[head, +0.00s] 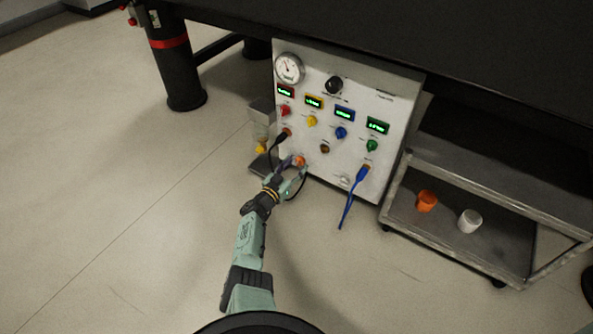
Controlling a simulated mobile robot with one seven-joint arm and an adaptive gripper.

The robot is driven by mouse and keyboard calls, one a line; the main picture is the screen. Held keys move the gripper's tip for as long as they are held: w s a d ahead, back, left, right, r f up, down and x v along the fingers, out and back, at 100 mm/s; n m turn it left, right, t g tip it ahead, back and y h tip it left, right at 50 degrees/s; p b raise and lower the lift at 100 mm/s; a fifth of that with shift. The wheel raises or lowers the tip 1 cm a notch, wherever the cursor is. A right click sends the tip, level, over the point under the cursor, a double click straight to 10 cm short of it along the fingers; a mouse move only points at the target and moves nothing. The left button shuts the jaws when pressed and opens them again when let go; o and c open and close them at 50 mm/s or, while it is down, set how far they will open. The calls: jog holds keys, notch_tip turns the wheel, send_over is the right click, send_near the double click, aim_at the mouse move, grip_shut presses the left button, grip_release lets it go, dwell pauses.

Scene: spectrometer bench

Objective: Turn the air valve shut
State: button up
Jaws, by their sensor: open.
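The white control panel (310,180) hangs under the dark bench top. It carries red (285,110), yellow (312,121), blue (341,132) and green (372,146) knobs, a black knob (333,85) and a round gauge (289,68). Lower down are a brown knob (325,149) and an orange knob (299,160). The labels are too small to read, so I cannot tell which is the air valve. My gripper (293,169) is open at the panel's lower left, its fingertips close to the orange knob. I cannot tell whether they touch it.
A black cable (275,150) runs from the panel close beside my gripper. A blue cable (353,195) hangs at the lower right. A metal cart (450,235) to the right holds an orange cup (426,201) and a white cup (470,221). The floor to the left is clear.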

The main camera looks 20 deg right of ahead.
jog(key=shift+w+d, duration=0.4)
jog(key=shift+d, duration=0.1)
jog(key=shift+c, duration=0.5)
grip_shut()
